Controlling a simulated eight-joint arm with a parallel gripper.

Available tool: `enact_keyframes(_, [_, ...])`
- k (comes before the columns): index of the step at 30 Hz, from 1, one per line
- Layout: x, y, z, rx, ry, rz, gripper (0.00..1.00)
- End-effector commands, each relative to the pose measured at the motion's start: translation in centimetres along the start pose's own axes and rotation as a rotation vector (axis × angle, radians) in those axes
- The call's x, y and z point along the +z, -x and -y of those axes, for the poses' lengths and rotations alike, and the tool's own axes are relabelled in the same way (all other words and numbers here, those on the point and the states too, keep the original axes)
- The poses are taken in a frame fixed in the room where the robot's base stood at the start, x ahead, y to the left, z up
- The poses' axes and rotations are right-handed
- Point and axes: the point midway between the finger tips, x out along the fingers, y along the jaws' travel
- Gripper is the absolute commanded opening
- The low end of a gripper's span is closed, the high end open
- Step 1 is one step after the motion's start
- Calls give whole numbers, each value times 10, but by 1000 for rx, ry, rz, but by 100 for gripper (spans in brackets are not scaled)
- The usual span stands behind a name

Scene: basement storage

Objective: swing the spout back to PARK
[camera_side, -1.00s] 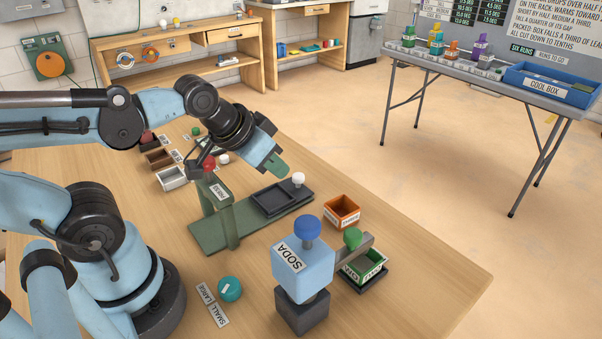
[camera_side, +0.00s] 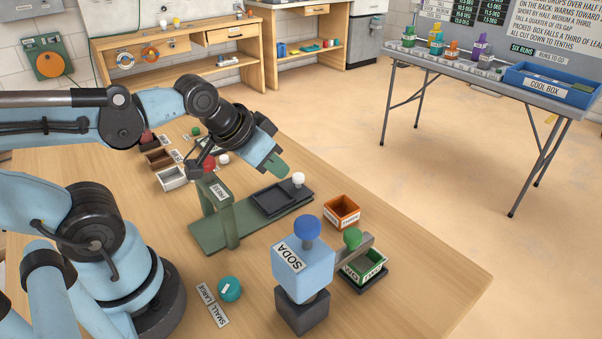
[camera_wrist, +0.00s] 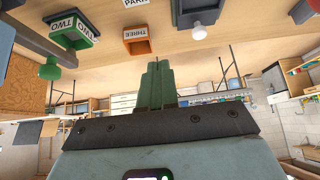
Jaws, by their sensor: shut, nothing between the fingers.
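The SODA dispenser (camera_side: 302,271) is a pale blue block with a blue knob on a dark base, at the front of the table. Its grey spout arm (camera_side: 365,243) points right, with a green ball knob (camera_side: 352,237) on it, above the green box TWO (camera_side: 372,268). In the wrist view the green knob (camera_wrist: 50,71) and box TWO (camera_wrist: 78,25) are at upper left. The PARK label (camera_wrist: 135,3) is cut off at the top edge. My gripper (camera_side: 281,169) is shut and empty, its green fingers above the table behind the dispenser, apart from the spout; the fingers (camera_wrist: 157,82) also show in the wrist view.
An orange box THREE (camera_side: 341,211) sits behind the dispenser. A green stand (camera_side: 218,195) with a red knob and a dark sliding tray (camera_side: 272,201) with a white knob are near my gripper. A teal round piece (camera_side: 230,289) lies by the LARGE and SMALL labels. The right table edge is clear.

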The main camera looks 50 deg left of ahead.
Motion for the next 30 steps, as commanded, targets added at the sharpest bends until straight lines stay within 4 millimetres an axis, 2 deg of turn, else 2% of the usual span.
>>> enact_keyframes(11, [0, 0, 0, 0, 0, 0, 2])
enact_keyframes(16, [-7, 3, -8, 16, -74, 29, 28])
enact_keyframes(21, [-32, 16, -42, 93, -394, 150, 54])
enact_keyframes(22, [-37, 19, -51, 113, -470, 177, 56])
enact_keyframes(30, [-68, 45, -127, 328, -1136, 387, 56])
